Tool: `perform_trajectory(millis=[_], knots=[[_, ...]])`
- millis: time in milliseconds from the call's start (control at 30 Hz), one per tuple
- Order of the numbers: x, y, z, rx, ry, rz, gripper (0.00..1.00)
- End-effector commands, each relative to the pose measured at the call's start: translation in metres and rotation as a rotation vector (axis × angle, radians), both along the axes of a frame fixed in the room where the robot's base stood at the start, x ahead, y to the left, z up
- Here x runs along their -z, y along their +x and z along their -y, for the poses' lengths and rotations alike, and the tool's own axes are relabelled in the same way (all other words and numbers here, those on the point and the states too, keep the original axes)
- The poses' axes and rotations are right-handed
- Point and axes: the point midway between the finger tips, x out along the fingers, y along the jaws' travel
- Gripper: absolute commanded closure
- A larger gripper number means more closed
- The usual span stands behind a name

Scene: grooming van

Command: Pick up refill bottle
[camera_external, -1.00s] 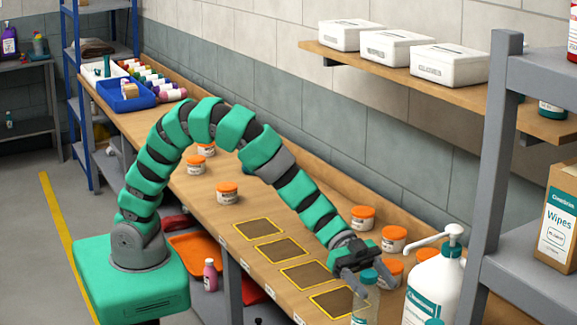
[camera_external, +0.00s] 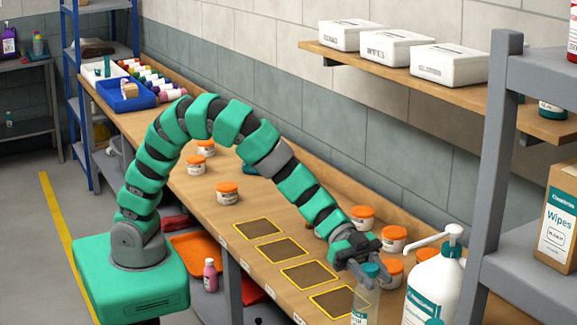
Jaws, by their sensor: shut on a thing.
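The refill bottle (camera_external: 364,306) is most likely the clear bottle with a teal cap and a pale label, at the front right of the wooden bench. It looks upright, and its base is cut off by the lower picture edge. My gripper (camera_external: 373,270) is at the bottle's top, with its fingers around the cap area. It is shut on the bottle. The fingers partly hide the cap, and I cannot tell whether the base touches the bench.
A large white pump bottle (camera_external: 434,290) stands close at the right. Several orange-lidded jars (camera_external: 391,240) stand behind my gripper. Yellow-edged dark squares (camera_external: 308,275) on the bench are empty. A grey shelf post (camera_external: 490,150) and a wall shelf (camera_external: 400,68) bound the right side.

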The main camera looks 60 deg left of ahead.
Motion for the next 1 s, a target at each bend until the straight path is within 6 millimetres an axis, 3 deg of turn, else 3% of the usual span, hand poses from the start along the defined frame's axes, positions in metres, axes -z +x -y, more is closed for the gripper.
perform_trajectory(millis=[167,367,1000], knots=[[-0.023,0.001,0.000,-0.001,-0.003,0.003,1.00],[-0.022,-0.010,-0.018,-0.001,-0.001,0.001,1.00],[-0.032,-0.068,-0.117,-0.003,0.000,0.000,1.00]])
